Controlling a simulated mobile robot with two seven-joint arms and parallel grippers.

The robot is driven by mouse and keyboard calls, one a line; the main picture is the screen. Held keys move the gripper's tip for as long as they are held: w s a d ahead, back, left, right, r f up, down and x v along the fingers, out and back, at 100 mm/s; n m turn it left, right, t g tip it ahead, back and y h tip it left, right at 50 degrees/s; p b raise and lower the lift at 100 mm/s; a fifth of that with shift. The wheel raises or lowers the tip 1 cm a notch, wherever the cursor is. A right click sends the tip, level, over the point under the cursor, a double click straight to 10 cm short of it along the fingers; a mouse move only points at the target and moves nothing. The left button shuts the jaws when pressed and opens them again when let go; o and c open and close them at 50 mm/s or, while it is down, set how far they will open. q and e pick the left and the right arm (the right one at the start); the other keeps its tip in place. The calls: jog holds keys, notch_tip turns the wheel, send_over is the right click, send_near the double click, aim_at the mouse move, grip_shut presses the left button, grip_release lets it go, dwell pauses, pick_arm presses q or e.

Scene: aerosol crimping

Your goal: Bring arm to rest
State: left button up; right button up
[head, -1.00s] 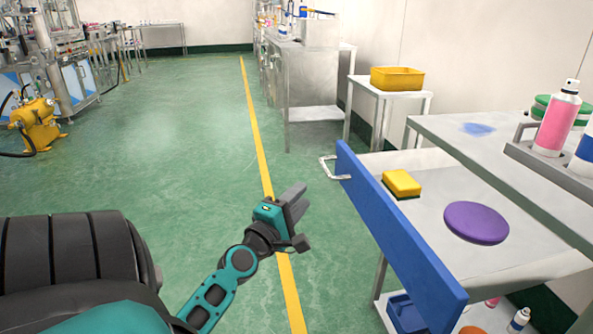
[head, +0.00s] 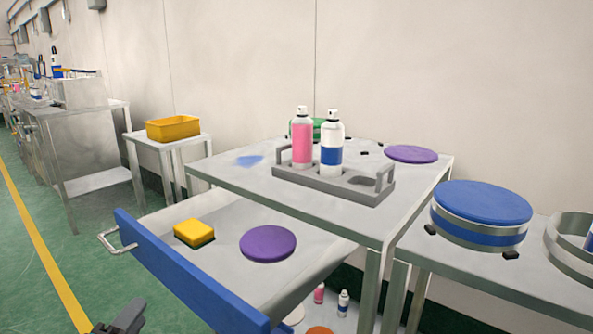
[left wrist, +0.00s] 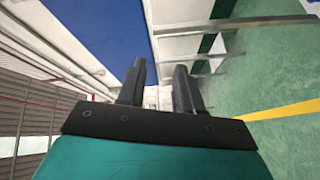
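My left gripper (head: 122,318) shows at the bottom left of the head view, low over the green floor and in front of the open drawer (head: 185,275) with a blue front. In the left wrist view its two fingers (left wrist: 160,88) stand apart with nothing between them, so it is open and empty. Most of my left arm is out of the head view. My right gripper is in neither view.
The drawer, pulled out from the steel table (head: 300,200), holds a yellow sponge (head: 194,232) and a purple disc (head: 268,243). A grey rack (head: 335,183) on top carries a pink can (head: 302,140) and a blue-white can (head: 332,145). Floor at left is clear.

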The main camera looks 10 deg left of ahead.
pick_arm(q)
jog(key=s+d+f+m+g+h, duration=0.2)
jog(key=s+d+f+m, duration=0.15)
jog(key=d+m, duration=0.35)
jog(key=s+d+f+m+g+h, duration=0.1)
jog(key=s+d+f+m+g, duration=0.25)
jog(key=d+m, duration=0.4)
jog(key=s+d+f+m+g+h, duration=0.2)
jog(key=d+f+m, duration=0.3)
jog(key=d, duration=0.5)
jog(key=s+a+r+p, duration=0.1)
jog(key=a+r+p, duration=0.1)
jog(key=r+p, duration=0.5)
jog(key=s+a+r+n+y+p, duration=0.1)
jog(key=a+r+p, duration=0.2)
jog(key=r+p, duration=0.4)
jog(key=p, duration=0.6)
jog(key=shift+t+p, duration=0.35)
jog(key=shift+p, duration=0.05)
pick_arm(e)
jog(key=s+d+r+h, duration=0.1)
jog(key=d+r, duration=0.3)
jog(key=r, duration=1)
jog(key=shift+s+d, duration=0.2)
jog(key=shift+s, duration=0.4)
